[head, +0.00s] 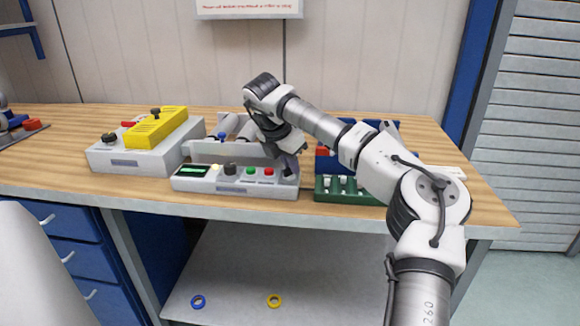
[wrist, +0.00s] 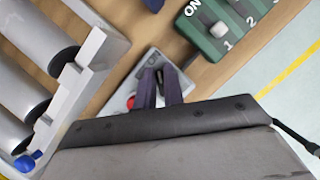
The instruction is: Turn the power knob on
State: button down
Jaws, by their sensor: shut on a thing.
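A light grey control box (head: 240,189) lies near the bench's front edge. It carries a green display (head: 195,171), a dark knob (head: 230,169), a green button (head: 250,171) and a red button (head: 269,172). My gripper (head: 288,172) points down at the box's right end. In the wrist view its two dark fingers (wrist: 160,98) are close together over the end of the box, with the red button (wrist: 131,102) beside them. My gripper is shut on what appears to be the power knob, mostly hidden by the fingers. Its setting cannot be read.
A green switch block (head: 340,193) stands close to the right. It also shows in the wrist view (wrist: 212,32), marked "ON". A grey roller unit (head: 215,152) stands just behind the box. A yellow block (head: 155,128) sits on another grey box (head: 140,157) at the left.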

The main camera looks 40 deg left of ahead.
jog(key=shift+m+h, duration=0.3)
jog(key=shift+m, duration=0.5)
jog(key=shift+r, duration=0.1)
jog(key=c, duration=1.5)
grip_release()
jog(key=v, duration=1.3)
jog(key=shift+r, duration=0.4)
